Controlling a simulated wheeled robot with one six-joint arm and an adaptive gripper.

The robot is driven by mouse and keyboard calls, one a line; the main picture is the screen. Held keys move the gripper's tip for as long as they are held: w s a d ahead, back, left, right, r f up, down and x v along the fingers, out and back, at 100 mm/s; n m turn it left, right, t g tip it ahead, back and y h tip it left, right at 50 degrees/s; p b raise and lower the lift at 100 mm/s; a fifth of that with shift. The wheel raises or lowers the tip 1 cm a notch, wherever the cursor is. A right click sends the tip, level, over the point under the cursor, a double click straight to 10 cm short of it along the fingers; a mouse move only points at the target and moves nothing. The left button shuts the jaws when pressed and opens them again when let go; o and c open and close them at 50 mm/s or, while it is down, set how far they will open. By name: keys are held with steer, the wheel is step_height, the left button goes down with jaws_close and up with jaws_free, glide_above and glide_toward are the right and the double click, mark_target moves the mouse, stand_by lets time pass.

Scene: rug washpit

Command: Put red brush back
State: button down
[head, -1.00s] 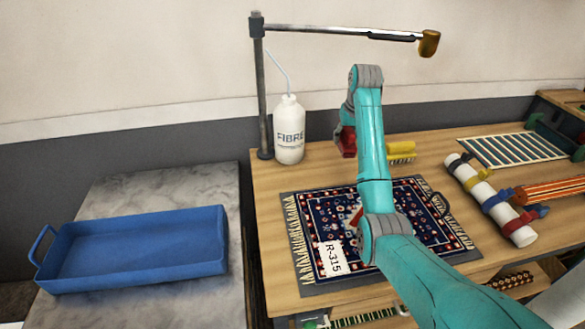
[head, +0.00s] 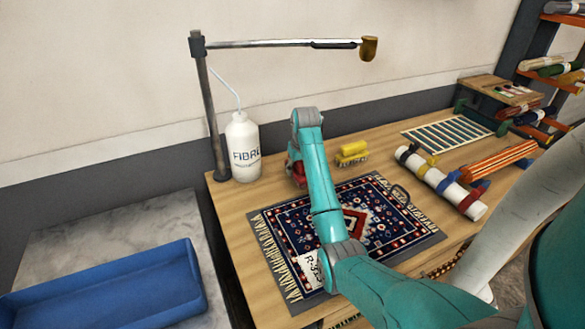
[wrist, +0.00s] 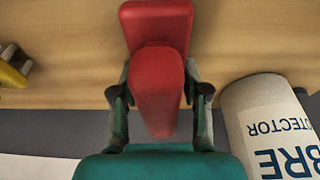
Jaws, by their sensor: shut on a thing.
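The red brush (wrist: 158,85) fills the middle of the wrist view, between the two fingers of my gripper (wrist: 160,100), which is shut on it. In the head view a small part of the red brush (head: 295,174) shows beside my arm, at the back of the wooden table (head: 405,145). It is right of the white FIBRE bottle (head: 244,150) and left of the yellow brush (head: 351,153). My arm hides most of it and my fingers there. I cannot tell whether it touches the table.
A patterned rug (head: 375,218) on a grey mat lies below my arm. A lamp-like arm on a post (head: 210,115) stands behind the bottle. A blue tray (head: 110,295) is at the left. A strapped white roll (head: 440,182) and a slatted rack (head: 447,133) lie to the right.

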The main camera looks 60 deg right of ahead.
steer(key=shift+f, duration=0.15)
steer(key=shift+f, duration=0.1)
steer(key=c, duration=0.6)
jaws_free()
steer(key=shift+o, duration=0.2)
